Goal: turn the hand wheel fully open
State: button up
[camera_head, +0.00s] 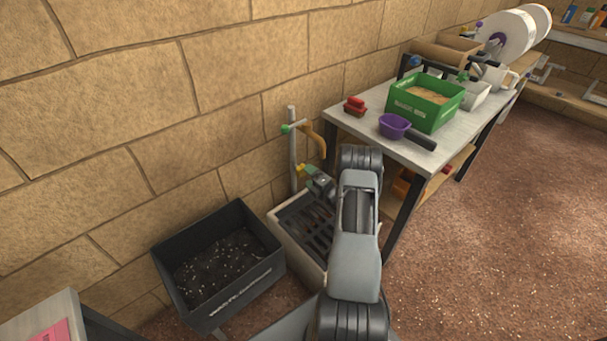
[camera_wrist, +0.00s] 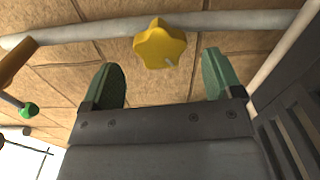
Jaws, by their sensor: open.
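The hand wheel is a small yellow lobed knob (camera_wrist: 160,44) on a pale pipe (camera_wrist: 100,31). In the wrist view it sits between and just beyond the tips of my gripper (camera_wrist: 163,75), whose two green fingers are spread apart and do not touch it. In the head view the yellow wheel (camera_head: 301,169) shows low on the upright pipe (camera_head: 292,150) by the wall, just left of my gripper (camera_head: 316,180). My gripper is open and empty. The wrist partly hides the pipework behind it.
A slatted sink (camera_head: 287,222) lies below the pipe. A black bin (camera_head: 218,262) stands to its left. An orange-brown spout (camera_head: 315,142) hangs above the wheel.

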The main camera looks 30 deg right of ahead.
aim_at(299, 169)
jog(key=shift+w+a+b, duration=0.15)
jog(key=shift+w+b, duration=0.25)
jog(key=shift+w, duration=0.5)
jog(key=shift+w+a+b, duration=0.1)
jog(key=shift+w+b, duration=0.25)
jog(key=shift+w, duration=0.5)
jog(key=shift+c, duration=0.5)
jog(key=c, duration=0.8)
